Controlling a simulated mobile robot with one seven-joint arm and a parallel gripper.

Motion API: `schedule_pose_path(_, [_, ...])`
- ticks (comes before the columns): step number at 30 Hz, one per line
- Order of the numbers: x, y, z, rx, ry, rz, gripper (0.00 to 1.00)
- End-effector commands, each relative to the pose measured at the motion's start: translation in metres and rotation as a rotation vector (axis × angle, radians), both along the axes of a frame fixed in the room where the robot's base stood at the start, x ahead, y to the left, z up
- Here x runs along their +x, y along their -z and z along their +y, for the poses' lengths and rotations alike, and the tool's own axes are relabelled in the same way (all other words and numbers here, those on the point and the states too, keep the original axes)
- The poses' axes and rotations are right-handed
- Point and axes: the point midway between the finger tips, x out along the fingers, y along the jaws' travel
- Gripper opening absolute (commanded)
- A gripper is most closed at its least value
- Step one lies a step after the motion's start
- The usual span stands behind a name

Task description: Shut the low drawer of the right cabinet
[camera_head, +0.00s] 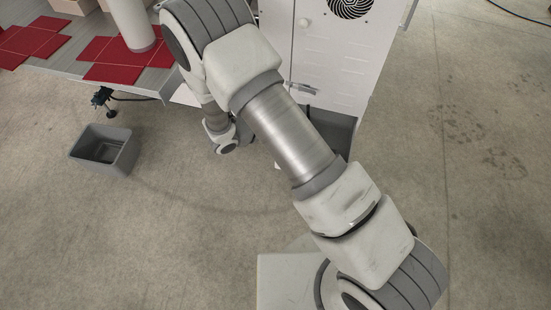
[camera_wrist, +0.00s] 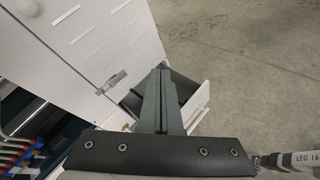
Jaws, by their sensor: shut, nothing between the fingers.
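The right cabinet (camera_head: 335,50) is a tall white box at the top of the head view. It fills the upper left of the wrist view (camera_wrist: 85,40). Its low drawer (camera_wrist: 200,101) stands open, with a white front and a dark grey inside. In the head view the drawer's dark inside (camera_head: 335,125) shows beside my arm, and its front is largely hidden. My gripper (camera_wrist: 160,72) is shut and empty, its dark fingers reaching over the drawer in the wrist view. I cannot tell whether they touch it. In the head view my arm largely hides the gripper.
A metal latch (camera_head: 302,86) sticks out of the cabinet door. A grey bin (camera_head: 104,150) stands on the floor at left. A table with red flat box blanks (camera_head: 115,58) is at upper left. The concrete floor at right (camera_head: 470,150) is clear.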

Motion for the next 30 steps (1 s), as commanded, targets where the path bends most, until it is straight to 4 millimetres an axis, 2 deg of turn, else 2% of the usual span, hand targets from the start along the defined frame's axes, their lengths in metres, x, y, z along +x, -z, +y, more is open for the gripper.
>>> schedule_pose_path(1, [0.0, 0.03, 0.009, -0.04, -0.061, 0.019, 0.0])
schedule_pose_path(8, [-0.006, 0.132, 0.046, -0.195, -0.348, 0.083, 0.0])
schedule_pose_path(12, [-0.02, 0.196, 0.064, -0.274, -0.523, 0.125, 0.0])
schedule_pose_path(15, [-0.03, 0.234, 0.073, -0.318, -0.629, 0.149, 0.0])
schedule_pose_path(18, [-0.04, 0.261, 0.078, -0.345, -0.709, 0.168, 0.0])
schedule_pose_path(21, [-0.046, 0.276, 0.081, -0.361, -0.755, 0.18, 0.0])
schedule_pose_path(26, [-0.044, 0.285, 0.081, -0.367, -0.777, 0.183, 0.0])
schedule_pose_path(30, [-0.026, 0.291, 0.074, -0.369, -0.772, 0.183, 0.0])
